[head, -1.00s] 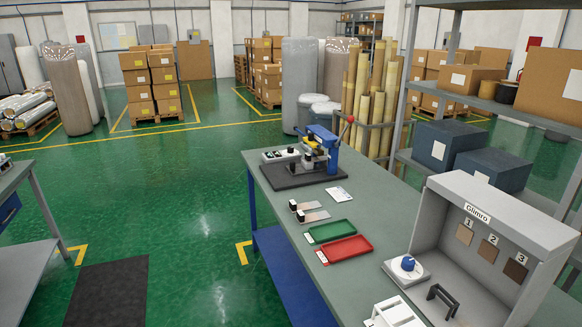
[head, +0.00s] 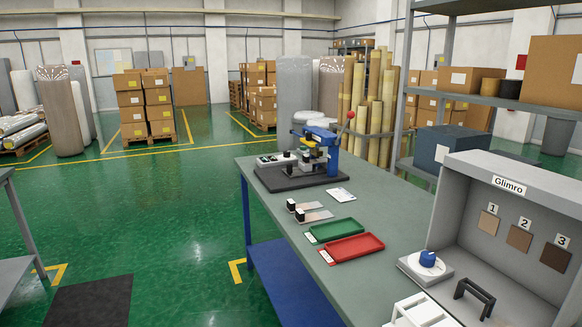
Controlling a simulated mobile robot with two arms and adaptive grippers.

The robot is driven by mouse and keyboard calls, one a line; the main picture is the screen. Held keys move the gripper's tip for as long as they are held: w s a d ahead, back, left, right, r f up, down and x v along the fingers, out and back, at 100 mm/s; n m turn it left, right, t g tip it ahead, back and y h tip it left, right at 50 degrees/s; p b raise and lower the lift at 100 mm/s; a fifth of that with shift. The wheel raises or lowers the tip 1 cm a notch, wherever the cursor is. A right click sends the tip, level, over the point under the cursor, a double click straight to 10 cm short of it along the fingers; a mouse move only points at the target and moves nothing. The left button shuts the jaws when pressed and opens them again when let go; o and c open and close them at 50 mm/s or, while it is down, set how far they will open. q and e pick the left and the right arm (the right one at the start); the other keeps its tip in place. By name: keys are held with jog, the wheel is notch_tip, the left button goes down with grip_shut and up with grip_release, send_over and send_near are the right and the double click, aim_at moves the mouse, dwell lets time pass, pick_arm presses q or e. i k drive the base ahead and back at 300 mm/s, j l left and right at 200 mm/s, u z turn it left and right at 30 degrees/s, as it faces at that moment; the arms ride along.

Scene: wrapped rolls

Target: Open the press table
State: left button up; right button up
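A blue press (head: 325,147) with a lever ending in a red ball (head: 351,115) stands on a black base plate (head: 300,176) at the far end of the grey workbench (head: 377,208). A small light panel with dark knobs (head: 276,159) sits at its left side. The state of the press's table is too small to tell. Neither of my grippers shows in the head view.
On the bench lie a white card, two flat black-ended pieces (head: 309,213), a green tray (head: 334,230) and a red tray (head: 351,248).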

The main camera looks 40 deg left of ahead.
aim_at(303, 170)
jog(key=i+j, duration=0.15)
jog(key=j, duration=0.35)
jog(key=i+j+z, duration=0.15)
jog(key=j, duration=0.4)
jog(key=i+j, duration=0.15)
jog(key=j, duration=0.4)
jog(key=i+j+z, duration=0.15)
jog(key=j, duration=0.4)
jog(key=i+j, duration=0.15)
jog(key=j, duration=0.4)
jog(key=i+j+z, duration=0.15)
jog(key=j, duration=0.4)
jog(key=k+l, duration=0.05)
